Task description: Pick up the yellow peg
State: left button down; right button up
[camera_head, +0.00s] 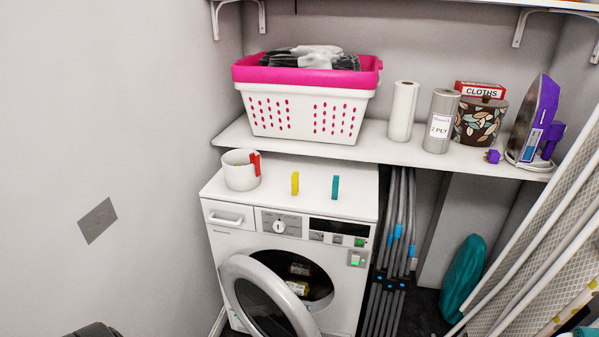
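The yellow peg (295,183) stands upright on the white top of the dryer (285,205), near its front edge. A teal peg (335,187) stands to its right, apart from it. A red peg (255,164) is clipped on the rim of a white pot (238,172) to the left on the same top. Neither of my grippers can be made out. A dark rounded part at the bottom left edge appears to be mine, but no fingers show. Nothing touches the yellow peg.
The dryer's round door (262,298) hangs open in front. A shelf (380,150) behind holds a pink-and-white basket (305,100), paper rolls (402,112), a patterned pot and an iron (537,118). A folded airer (398,230) and ironing board (540,240) stand at right.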

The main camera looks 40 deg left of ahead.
aim_at(295, 177)
jog(key=u, duration=1.25)
